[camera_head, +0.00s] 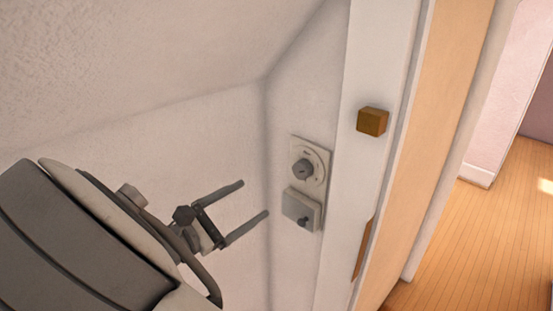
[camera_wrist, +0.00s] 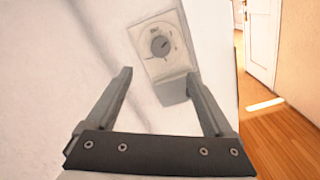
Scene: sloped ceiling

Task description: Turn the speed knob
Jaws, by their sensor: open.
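The speed knob is a round grey dial (camera_head: 303,169) on a pale wall plate (camera_head: 324,158) beside the door frame. In the wrist view the dial (camera_wrist: 160,45) shows ahead, beyond and between the fingertips, near the top. My gripper (camera_head: 256,199) is open and empty, to the left of the plate and apart from it in the head view. It also shows in the wrist view (camera_wrist: 159,76), with both fingers spread. Below the dial is a second grey box (camera_head: 300,208) with a small dark knob; in the wrist view it is partly hidden by the right finger.
A wooden block-shaped piece (camera_head: 372,121) sticks out from the white door frame (camera_head: 362,60) right of the plate. A sloped ceiling (camera_head: 150,55) comes down at the upper left. The doorway opens onto wooden floor (camera_head: 490,235) at the right.

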